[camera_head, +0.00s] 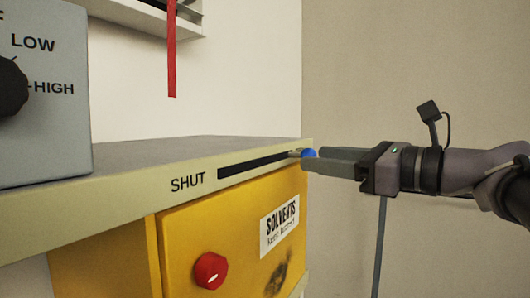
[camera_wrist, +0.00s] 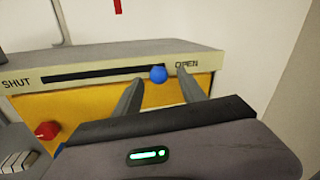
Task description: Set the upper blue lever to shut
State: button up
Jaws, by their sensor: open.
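The blue lever knob (camera_head: 309,154) sits at the right end of a dark horizontal slot (camera_head: 252,165) in the bench's front edge. The word SHUT is printed at the slot's left end. In the wrist view the blue knob (camera_wrist: 158,75) is beside the word OPEN, at the slot's right end. My gripper (camera_head: 312,160) reaches in from the right in the head view. Its two fingers (camera_wrist: 158,84) are open, with the knob between or just beyond their tips. Whether a finger touches the knob I cannot tell.
A yellow SOLVENTS cabinet (camera_head: 230,235) with a red knob (camera_head: 210,271) stands under the bench top (camera_head: 130,158). A grey box with a black LOW/HIGH dial (camera_head: 10,87) stands at the left. A red strip (camera_head: 171,50) hangs above. The bench front along the slot looks clear.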

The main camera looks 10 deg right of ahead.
aim_at(301, 155)
jog(key=shift+x, duration=1.25)
jog(key=shift+w+a, duration=0.3)
jog(key=shift+s, duration=0.15)
jog(key=shift+c, duration=1.1)
grip_shut()
